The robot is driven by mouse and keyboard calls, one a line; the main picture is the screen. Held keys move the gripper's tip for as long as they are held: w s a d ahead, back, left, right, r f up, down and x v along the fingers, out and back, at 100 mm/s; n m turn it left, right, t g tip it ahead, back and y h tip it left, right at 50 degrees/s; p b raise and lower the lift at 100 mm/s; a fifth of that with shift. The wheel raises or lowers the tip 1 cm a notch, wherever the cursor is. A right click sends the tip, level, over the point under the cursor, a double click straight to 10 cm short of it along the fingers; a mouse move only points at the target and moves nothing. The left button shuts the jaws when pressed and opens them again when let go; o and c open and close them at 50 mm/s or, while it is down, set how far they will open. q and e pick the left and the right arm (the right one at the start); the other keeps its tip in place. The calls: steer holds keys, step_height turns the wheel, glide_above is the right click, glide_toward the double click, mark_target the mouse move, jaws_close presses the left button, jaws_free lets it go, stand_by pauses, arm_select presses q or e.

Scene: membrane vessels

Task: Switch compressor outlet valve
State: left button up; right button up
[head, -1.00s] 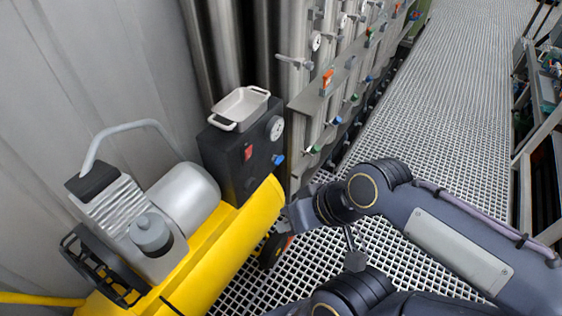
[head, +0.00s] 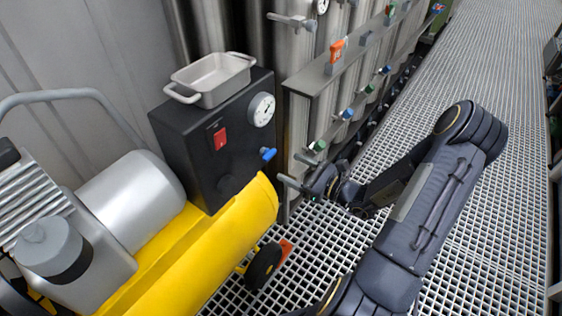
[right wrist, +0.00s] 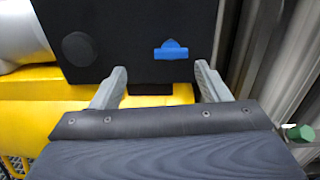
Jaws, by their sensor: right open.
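The compressor is a yellow tank (head: 215,250) with a black control box (head: 195,165) at its right end. The compressor outlet valve is a small blue handle (head: 268,154) low on the box's right side; it also shows in the right wrist view (right wrist: 171,50). My right gripper (head: 290,184) is just right of and below the blue handle, apart from it. In the right wrist view the two grey fingers (right wrist: 160,82) are spread, with the blue handle ahead between them and nothing held. My left gripper is out of view.
The box carries a red switch (head: 219,138), a round gauge (head: 262,109) and a grey tray (head: 213,80) on top. Steel vessels with several coloured valves, including a green one (head: 317,146), stand close on the right. The grating floor (head: 460,90) further right is clear.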

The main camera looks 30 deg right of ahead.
mark_target(272, 156)
steer(key=shift+m+h, duration=0.4)
steer(key=shift+m, duration=0.1)
steer(key=x, duration=0.5)
steer(key=d+b+x, duration=0.1)
steer(key=x, duration=0.1)
steer(key=shift+w+f, duration=0.4)
steer(key=shift+w, duration=0.05)
steer(key=shift+c, duration=0.4)
steer(key=c, duration=0.9)
